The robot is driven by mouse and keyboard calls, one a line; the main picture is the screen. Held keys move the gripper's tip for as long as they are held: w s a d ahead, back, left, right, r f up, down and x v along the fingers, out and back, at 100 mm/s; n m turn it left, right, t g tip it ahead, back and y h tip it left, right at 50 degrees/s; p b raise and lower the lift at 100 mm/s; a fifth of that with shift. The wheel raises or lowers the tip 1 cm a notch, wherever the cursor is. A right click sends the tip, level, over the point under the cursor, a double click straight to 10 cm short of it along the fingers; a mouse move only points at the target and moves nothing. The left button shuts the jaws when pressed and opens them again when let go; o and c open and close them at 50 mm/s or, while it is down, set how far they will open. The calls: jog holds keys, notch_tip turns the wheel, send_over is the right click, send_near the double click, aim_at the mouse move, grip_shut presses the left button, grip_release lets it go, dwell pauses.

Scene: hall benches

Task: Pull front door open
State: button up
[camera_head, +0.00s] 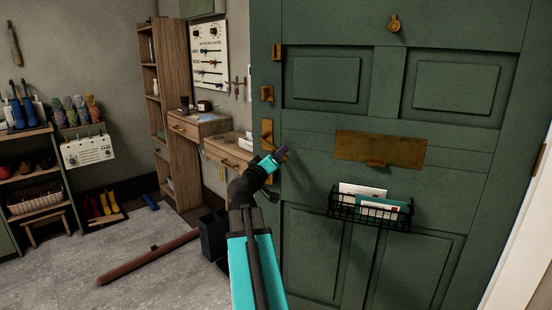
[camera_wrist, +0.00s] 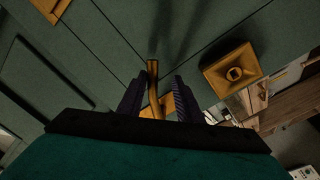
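The front door (camera_head: 345,120) is a dark green panelled door filling the right half of the head view. A brass lever handle (camera_wrist: 153,75) shows in the wrist view, with its brass plate (camera_head: 267,130) near the door's left side in the head view. My gripper (camera_head: 281,155) is at this handle and hides part of it. In the wrist view my gripper (camera_wrist: 160,95) is open, with one dark finger on each side of the lever. A gap shows between the lever and the right finger. I cannot tell whether the door stands ajar.
A wire basket with letters (camera_head: 340,207) hangs on the door below a brass mail plate (camera_head: 380,149). A wooden desk (camera_head: 197,127), a tall shelf (camera_head: 170,95) and a dark bin (camera_head: 213,235) stand left. A brown pole (camera_head: 148,257) lies on the grey floor.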

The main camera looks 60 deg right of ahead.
jog(key=shift+f, duration=0.15)
jog(key=shift+s, duration=0.1)
jog(key=r+b+v, duration=0.1)
jog(key=b+v, duration=1.2)
jog(key=shift+a+f+b, duration=0.35)
jog(key=shift+f, duration=0.1)
dwell(1.0)
dwell(0.3)
